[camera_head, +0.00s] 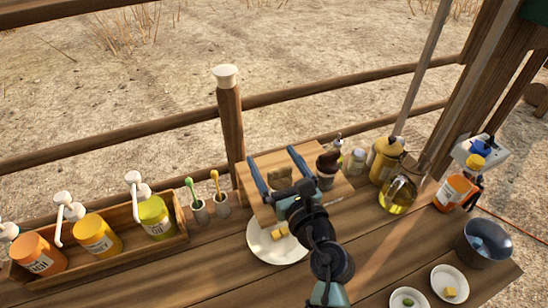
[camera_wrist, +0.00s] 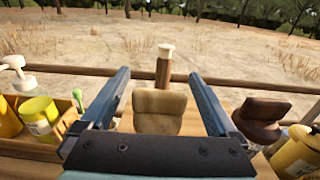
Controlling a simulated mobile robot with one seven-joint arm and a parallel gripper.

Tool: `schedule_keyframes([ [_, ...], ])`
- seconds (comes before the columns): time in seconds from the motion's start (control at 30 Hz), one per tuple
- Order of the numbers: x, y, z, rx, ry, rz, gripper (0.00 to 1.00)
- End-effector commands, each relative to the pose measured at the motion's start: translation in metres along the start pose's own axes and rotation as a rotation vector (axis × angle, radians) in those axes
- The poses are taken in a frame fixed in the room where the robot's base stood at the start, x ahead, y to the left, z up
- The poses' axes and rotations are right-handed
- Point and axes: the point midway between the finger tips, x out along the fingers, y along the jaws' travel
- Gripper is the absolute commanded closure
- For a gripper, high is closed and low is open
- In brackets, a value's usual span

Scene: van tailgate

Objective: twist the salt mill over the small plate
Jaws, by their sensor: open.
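My gripper (camera_head: 272,156) is open, its two blue fingers spread apart above the wooden board. A tan wooden mill-like piece (camera_head: 280,178) stands between the fingers, with a gap to each; it also shows centred in the wrist view (camera_wrist: 158,112). A dark brown mill-like piece (camera_head: 328,162) stands right of the fingers, and in the wrist view its knob (camera_wrist: 258,118) is outside the right finger. I cannot tell for certain which is the salt mill. Two small white plates, one with a yellow piece (camera_head: 449,292) and one with green bits (camera_head: 405,303), lie at the front right.
A larger white plate (camera_head: 265,250) with yellow cubes lies partly under my arm. A wooden crate (camera_head: 110,262) of pump bottles is at the left. An oil jug (camera_head: 396,197), yellow canister (camera_head: 385,160), orange bottle (camera_head: 452,192) and metal bowl (camera_head: 483,243) stand at the right.

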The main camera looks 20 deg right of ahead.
Motion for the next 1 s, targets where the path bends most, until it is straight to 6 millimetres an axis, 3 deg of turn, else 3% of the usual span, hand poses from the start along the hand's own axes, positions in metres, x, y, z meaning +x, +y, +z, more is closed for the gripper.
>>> schedule_keyframes([
  [0.3,0.0027,0.0005,0.0,0.0,0.0,0.001,0.05],
  [0.77,0.0024,0.0004,0.0,0.0,0.0,0.001,0.88],
  [1.0,0.0029,0.0003,0.0018,0.001,0.0,-0.016,0.91],
])
